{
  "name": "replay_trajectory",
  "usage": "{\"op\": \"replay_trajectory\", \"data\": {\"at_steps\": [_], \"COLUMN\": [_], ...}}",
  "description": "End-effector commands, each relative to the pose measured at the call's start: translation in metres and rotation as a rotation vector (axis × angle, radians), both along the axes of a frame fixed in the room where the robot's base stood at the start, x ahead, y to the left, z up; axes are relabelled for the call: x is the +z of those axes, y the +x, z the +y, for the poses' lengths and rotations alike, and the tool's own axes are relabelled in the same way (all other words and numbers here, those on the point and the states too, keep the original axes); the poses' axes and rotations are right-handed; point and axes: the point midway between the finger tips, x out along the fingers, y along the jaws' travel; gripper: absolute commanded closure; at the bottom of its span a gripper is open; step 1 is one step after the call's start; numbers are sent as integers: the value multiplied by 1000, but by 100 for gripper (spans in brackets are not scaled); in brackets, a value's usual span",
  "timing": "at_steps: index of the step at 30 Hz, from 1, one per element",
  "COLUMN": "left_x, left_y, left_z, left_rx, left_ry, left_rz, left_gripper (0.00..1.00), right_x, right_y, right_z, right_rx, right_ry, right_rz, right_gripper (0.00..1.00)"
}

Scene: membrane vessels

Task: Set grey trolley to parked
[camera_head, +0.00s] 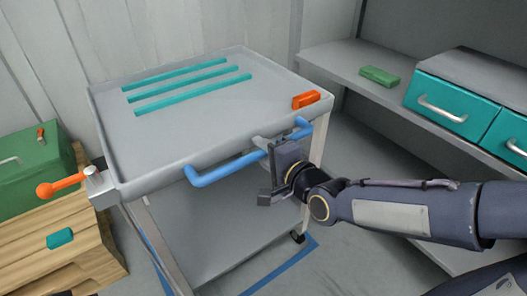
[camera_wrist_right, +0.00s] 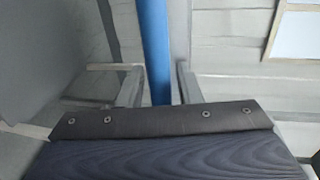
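The grey trolley (camera_head: 190,140) stands in the middle of the head view. Its flat top has a raised rim and several teal strips. A blue push handle (camera_head: 222,169) runs along its front edge. An orange-knobbed lever (camera_head: 62,186) sits at its left front corner. My right gripper (camera_head: 270,150) is at the right part of the handle. My left gripper is out of view.
Blue floor tape (camera_head: 285,265) shows by the trolley's front wheel. An orange block (camera_head: 306,99) is on the trolley's right edge. A green case (camera_head: 40,170) sits on a wooden crate (camera_head: 65,255) at left. Shelving with teal drawers (camera_head: 450,108) and a green block (camera_head: 380,76) stands at right.

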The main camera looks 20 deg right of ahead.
Motion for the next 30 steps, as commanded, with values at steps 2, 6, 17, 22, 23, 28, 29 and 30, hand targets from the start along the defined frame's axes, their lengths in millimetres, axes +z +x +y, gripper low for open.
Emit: {"op": "replay_trajectory", "data": {"at_steps": [2, 6, 17, 22, 23, 28, 29, 30], "left_x": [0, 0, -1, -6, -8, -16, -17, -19], "left_y": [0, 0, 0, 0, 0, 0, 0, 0], "left_z": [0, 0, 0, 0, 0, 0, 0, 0], "left_rx": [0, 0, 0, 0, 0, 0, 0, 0], "left_ry": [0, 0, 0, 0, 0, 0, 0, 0], "left_rz": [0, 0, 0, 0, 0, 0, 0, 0], "left_gripper": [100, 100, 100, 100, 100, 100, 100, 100], "right_x": [0, 0, -1, -2, -2, -3, -3, -3], "right_y": [0, 0, 3, 23, 29, 71, 80, 92], "right_z": [0, 0, 1, 8, 10, 26, 29, 33], "right_rx": [0, 0, 0, 1, 1, 0, 1, 0], "right_ry": [0, 0, 0, 1, 1, 2, 1, 2], "right_rz": [0, 0, 1, 1, 0, 1, 0, 1], "right_gripper": [79, 98, 100, 100, 100, 100, 100, 100]}}
